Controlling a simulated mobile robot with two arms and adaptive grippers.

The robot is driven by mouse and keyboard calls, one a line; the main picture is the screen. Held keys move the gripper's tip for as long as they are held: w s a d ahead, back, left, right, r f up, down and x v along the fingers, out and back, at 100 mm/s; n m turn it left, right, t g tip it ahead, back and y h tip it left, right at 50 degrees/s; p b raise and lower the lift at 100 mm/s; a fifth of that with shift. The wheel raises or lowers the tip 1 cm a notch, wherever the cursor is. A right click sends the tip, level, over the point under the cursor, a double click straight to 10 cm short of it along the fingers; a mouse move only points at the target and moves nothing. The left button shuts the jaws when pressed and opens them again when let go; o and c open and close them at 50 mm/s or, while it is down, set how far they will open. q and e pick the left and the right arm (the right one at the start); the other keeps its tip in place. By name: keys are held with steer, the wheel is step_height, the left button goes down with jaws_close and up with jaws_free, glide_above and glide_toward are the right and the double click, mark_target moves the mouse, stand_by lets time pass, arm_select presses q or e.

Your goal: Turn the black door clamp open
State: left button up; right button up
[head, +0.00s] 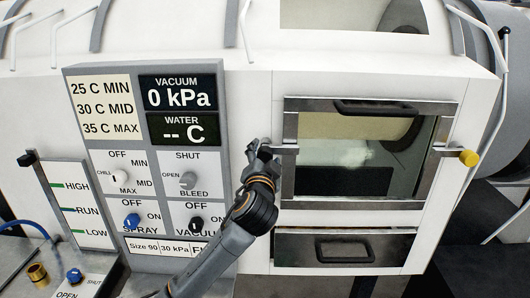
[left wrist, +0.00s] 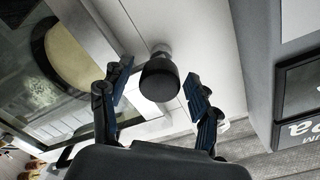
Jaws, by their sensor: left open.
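The black door clamp (left wrist: 160,78) shows in the left wrist view as a round black knob on a pale stem. It sits between the fingers of my left gripper (left wrist: 158,92), which are open with a gap on each side. In the head view my left gripper (head: 264,150) is at the left edge of the windowed door (head: 290,180) and mostly hides the black knob. A metal clamp bar (head: 288,150) lies level across the door frame there. The door sits flush in its opening. My right gripper is in neither view.
A yellow-knobbed clamp (head: 468,158) is on the door's right edge. The door has a black handle (head: 375,107) on top, and a drawer (head: 345,250) lies below. A control panel (head: 150,160) with several knobs stands close to the left of my gripper.

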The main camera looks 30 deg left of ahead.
arm_select(q)
jaws_close()
stand_by(0.3)
